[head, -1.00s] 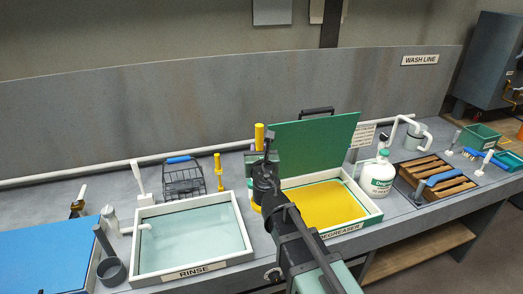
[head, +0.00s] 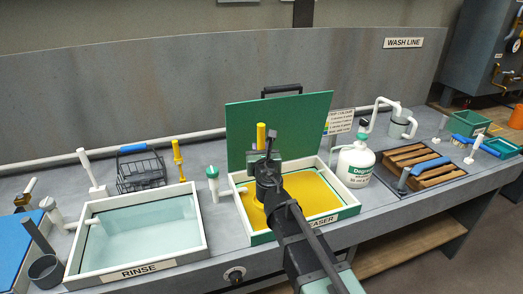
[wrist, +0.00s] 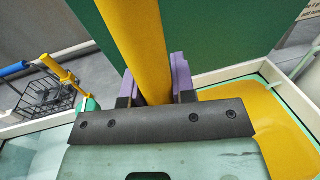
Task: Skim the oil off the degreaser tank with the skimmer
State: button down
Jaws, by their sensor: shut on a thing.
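My gripper (head: 267,172) is shut on the skimmer's thick yellow handle (head: 261,136). In the wrist view the handle (wrist: 149,50) stands between the purple finger pads of my gripper (wrist: 156,88). The skimmer's lower end is hidden behind my gripper and arm. The degreaser tank (head: 352,205) has a pale rim and a sheet of yellow oil (head: 312,193) inside. My gripper is over the left part of this tank. The oil also shows at the right of the wrist view (wrist: 275,125). Whether the skimmer touches the oil cannot be seen.
The tank's green lid (head: 285,118) stands open behind my gripper. The rinse tank (head: 135,268) is to the left, with a wire basket (head: 140,170) behind it. A white pipe with a green cap (head: 212,180) stands between the tanks. A white degreaser jug (head: 355,165) stands to the right.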

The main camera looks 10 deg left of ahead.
notch_tip(320, 180, down, 11)
jog(key=b, duration=0.9)
jog(key=shift+b, duration=0.4)
jog(key=shift+r, duration=0.15)
